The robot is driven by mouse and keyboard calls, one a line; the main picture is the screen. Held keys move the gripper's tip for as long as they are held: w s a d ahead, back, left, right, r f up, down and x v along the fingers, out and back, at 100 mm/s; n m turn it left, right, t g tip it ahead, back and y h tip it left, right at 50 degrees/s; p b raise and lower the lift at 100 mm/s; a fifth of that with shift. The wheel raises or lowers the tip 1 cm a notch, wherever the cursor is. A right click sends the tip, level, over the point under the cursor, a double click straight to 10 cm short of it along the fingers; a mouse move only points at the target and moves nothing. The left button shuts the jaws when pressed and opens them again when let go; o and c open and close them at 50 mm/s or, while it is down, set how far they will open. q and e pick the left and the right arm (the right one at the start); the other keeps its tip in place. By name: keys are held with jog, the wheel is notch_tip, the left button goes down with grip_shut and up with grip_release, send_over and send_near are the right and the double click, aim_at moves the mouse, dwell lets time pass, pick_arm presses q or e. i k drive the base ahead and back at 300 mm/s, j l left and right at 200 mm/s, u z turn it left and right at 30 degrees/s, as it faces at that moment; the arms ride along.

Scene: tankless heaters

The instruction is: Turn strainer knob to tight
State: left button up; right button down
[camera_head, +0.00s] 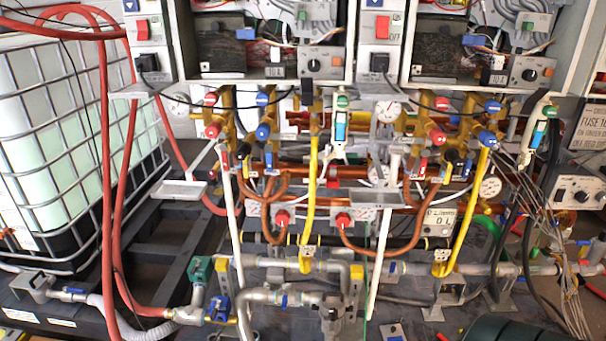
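No part is clearly marked as the strainer knob, so I cannot tell which one it is or how tight it is. In the low pipe run, a teal fitting (200,268) sits on a grey pipe, with a blue fitting (219,307) just below it to the right. A grey metal fitting (333,312) stands at the bottom centre. Two round red knobs, a left one (282,217) and a right one (343,219), sit on the copper pipes above. Neither of my grippers shows in the head view.
Two open heater cabinets, left (265,55) and right (470,60), hang over crowded brass valves. A caged white tank (55,140) stands left, beside red hoses (105,180). A control box (577,190) is at right. A dark green round object (510,329) is at bottom right.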

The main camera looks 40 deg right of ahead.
aim_at(333, 313)
jog(key=z, duration=1.6)
